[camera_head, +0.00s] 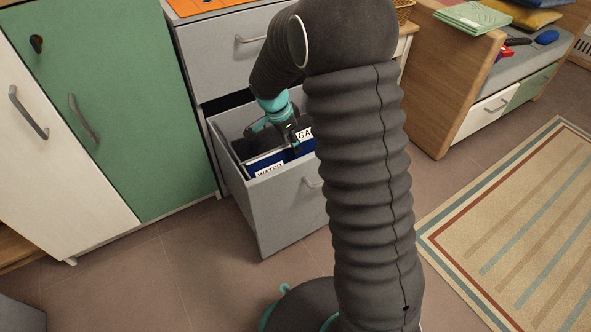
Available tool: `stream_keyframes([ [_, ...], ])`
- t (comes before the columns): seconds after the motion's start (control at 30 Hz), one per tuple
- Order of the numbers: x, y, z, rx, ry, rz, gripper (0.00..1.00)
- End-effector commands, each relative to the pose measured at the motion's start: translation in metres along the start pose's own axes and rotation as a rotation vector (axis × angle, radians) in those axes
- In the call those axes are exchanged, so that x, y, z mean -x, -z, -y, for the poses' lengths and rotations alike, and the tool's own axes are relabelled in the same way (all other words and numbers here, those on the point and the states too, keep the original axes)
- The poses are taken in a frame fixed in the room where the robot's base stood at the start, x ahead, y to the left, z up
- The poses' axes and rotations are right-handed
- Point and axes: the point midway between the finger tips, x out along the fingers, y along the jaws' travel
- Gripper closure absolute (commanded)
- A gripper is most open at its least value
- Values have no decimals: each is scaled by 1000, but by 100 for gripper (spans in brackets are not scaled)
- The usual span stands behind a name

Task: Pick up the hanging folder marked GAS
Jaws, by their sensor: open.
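The hanging folder marked GAS (307,134) is in the open lower drawer (286,207) of the grey cabinet. It is blue with a white label, and my arm hides its right part. A folder with a white label that seems to read WATER (268,170) hangs in front of it. My gripper (292,146) is inside the drawer opening, at the left end of the GAS label. It is open. Its fingertips are small and dark here, so I cannot tell whether the folder's edge lies between them.
The upper drawer (225,52) is shut above the open one. A green cabinet door (120,110) stands to the left. A wooden bench unit (440,75) and a striped rug (520,230) are to the right. The floor in front of the drawer is clear at left.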

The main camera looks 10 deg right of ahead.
Motion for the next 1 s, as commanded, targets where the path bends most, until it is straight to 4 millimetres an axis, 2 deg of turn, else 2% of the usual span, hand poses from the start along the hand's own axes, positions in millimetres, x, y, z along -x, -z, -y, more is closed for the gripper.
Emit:
stream_keyframes([
  [0.33,-22,1,0,0,-1,1,52],
  [0.63,-61,4,-1,2,-2,1,52],
  [0.9,-64,4,0,1,1,1,52],
  [1.0,-64,4,0,1,1,1,77],
])
